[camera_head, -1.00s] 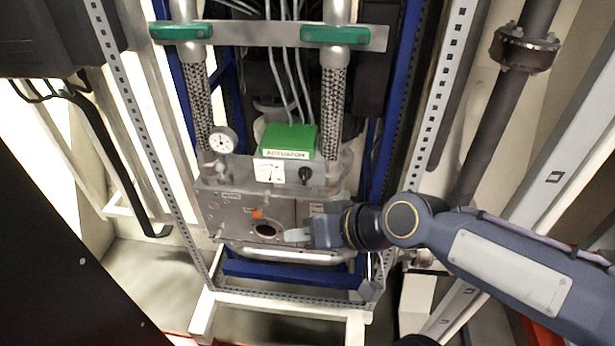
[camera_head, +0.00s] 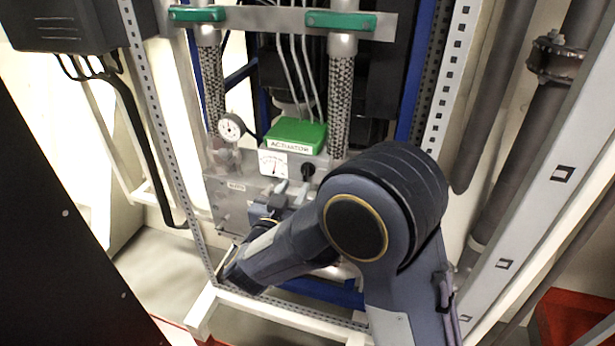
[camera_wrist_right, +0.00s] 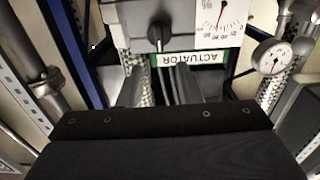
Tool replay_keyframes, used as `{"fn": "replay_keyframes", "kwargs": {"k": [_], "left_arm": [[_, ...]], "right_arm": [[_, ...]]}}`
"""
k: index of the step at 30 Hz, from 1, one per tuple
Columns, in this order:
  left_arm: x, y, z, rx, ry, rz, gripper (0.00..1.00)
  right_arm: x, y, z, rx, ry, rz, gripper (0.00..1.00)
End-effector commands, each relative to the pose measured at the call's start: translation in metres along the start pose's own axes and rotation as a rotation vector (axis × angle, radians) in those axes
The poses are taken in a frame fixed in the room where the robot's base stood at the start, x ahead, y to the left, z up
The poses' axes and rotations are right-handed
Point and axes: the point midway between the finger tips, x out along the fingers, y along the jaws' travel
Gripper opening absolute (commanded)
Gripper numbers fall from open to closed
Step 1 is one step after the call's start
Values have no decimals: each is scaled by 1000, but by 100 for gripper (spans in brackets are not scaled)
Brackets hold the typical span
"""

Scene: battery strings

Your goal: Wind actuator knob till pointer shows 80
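The actuator knob (camera_head: 308,170) is black and sits on the grey panel below the green ACTUATOR box (camera_head: 296,135). It shows upside down in the wrist view (camera_wrist_right: 158,36). My right gripper (camera_head: 293,188) is just below the knob and meter. In the wrist view its two fingers (camera_wrist_right: 159,88) are apart and empty, with the knob beyond the tips, untouched. My left gripper is out of view.
A round gauge (camera_head: 231,127) stands left of the meter. Braided columns with green clamps (camera_head: 345,20) rise behind. A perforated post (camera_head: 150,110) runs along the left, and thick pipes (camera_head: 545,120) stand at right. My right forearm hides the lower panel.

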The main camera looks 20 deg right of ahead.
Motion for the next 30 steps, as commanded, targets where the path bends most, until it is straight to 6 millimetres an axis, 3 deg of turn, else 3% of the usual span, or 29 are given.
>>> {"fn": "replay_keyframes", "kwargs": {"k": [10,22,30], "left_arm": [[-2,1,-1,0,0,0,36],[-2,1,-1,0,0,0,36],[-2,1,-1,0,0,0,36]], "right_arm": [[54,1,0,3,-1,1,32],[65,0,0,2,-2,-3,32],[65,0,0,3,-2,-3,0]]}}
